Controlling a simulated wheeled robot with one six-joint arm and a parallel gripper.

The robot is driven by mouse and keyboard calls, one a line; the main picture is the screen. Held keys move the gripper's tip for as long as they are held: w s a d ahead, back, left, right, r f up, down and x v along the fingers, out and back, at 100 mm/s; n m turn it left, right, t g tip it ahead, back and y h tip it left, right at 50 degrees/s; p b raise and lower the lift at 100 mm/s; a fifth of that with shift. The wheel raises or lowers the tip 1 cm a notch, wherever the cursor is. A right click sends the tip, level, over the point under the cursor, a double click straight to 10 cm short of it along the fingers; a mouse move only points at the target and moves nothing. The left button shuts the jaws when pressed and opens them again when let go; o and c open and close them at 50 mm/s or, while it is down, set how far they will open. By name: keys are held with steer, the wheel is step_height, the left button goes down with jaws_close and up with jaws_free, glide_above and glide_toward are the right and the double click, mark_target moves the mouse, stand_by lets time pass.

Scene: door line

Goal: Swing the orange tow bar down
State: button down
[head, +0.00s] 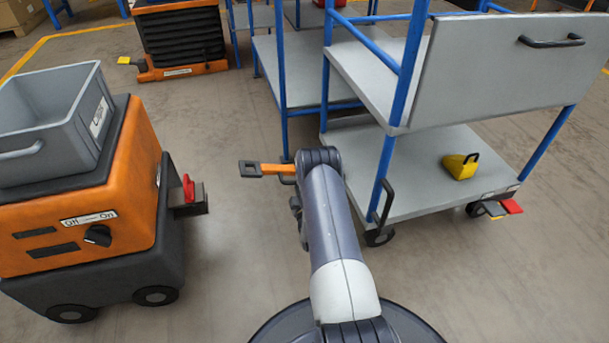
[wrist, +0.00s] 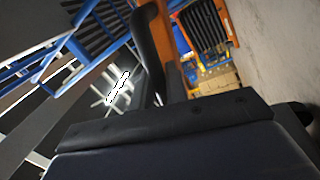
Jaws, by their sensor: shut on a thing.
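The orange tow bar (head: 272,169) sticks out to the left beyond my wrist in the head view, roughly level, with a dark square eye at its free end. Its inner end is hidden behind my arm. My gripper (head: 294,180) is at this inner part, beside the blue-framed cart (head: 381,178), and is mostly hidden by my wrist. In the wrist view an orange strip, the tow bar (wrist: 153,65), runs up behind a curved black handle (wrist: 147,35) just ahead of my gripper (wrist: 166,92). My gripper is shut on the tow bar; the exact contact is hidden.
An orange tugger (head: 85,215) carrying a grey bin (head: 50,135) stands left, its red-pinned hitch (head: 190,205) facing the tow bar across free floor. A yellow wedge (head: 460,166) lies on the cart's lower shelf. An orange lift (head: 180,40) stands behind.

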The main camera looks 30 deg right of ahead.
steer(key=shift+a+f+n+y, duration=0.15)
steer(key=shift+f+n+y, duration=0.2)
steer(key=shift+f+n, duration=0.8)
steer(key=shift+a+f+n+y, duration=0.15)
steer(key=shift+f+n+y, duration=0.2)
steer(key=shift+f+n, duration=0.8)
steer(key=shift+f, duration=0.1)
steer(key=c, duration=1.5)
jaws_free()
steer(key=shift+w, duration=0.1)
steer(key=p+v, duration=0.3)
steer(key=v, duration=0.8)
steer(key=shift+p, duration=0.35)
steer(key=shift+w+f, duration=0.1)
steer(key=shift+w, duration=0.05)
steer(key=b+x, duration=0.3)
steer(key=x, duration=0.7)
steer(key=shift+w+r+b, duration=0.35)
steer(key=shift+r, duration=0.05)
